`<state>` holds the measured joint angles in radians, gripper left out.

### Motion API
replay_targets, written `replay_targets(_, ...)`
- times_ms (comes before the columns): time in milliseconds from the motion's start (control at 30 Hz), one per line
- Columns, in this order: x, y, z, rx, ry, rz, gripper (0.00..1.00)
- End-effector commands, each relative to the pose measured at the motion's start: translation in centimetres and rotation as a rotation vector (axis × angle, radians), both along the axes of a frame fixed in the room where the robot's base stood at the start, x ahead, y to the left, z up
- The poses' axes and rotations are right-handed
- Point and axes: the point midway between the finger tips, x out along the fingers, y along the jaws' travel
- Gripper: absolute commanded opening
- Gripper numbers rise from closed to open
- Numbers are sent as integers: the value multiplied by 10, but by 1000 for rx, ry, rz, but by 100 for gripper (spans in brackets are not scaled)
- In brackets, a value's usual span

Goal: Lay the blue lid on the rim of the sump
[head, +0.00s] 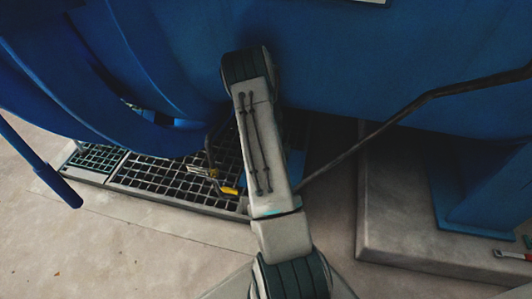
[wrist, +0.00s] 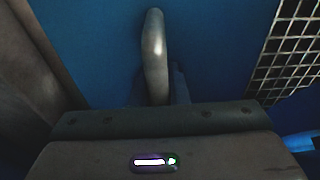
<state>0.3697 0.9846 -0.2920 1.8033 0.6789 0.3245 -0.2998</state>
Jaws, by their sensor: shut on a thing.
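The blue lid (wrist: 95,45) fills most of the wrist view as a flat blue plate with a raised pale handle (wrist: 154,50). My gripper (wrist: 158,92) is shut on this handle, and its fingertips are mostly hidden behind the dark housing. In the head view my arm hides the gripper, and only a small blue patch that looks like the lid (head: 296,166) shows beside it. Dark grating (wrist: 292,45) lies to the right of the lid in the wrist view. I cannot make out the sump rim, or whether the lid touches it.
Floor grating (head: 180,182) lies left of my arm, with a small yellow-ended object (head: 228,190) on it. The big blue vessel (head: 350,60) hangs overhead. A dark bent bar (head: 390,118) and a concrete plinth (head: 400,225) are at right. Open floor (head: 90,245) is at front left.

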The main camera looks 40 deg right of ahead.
Motion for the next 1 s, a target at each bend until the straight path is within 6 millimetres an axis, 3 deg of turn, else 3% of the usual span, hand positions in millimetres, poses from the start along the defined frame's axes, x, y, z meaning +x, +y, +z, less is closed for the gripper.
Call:
replay_targets(600, -3, -4, 1, -4, 2, -8, 0)
replay_targets(1000, -3, -4, -26, -4, 0, -8, 0)
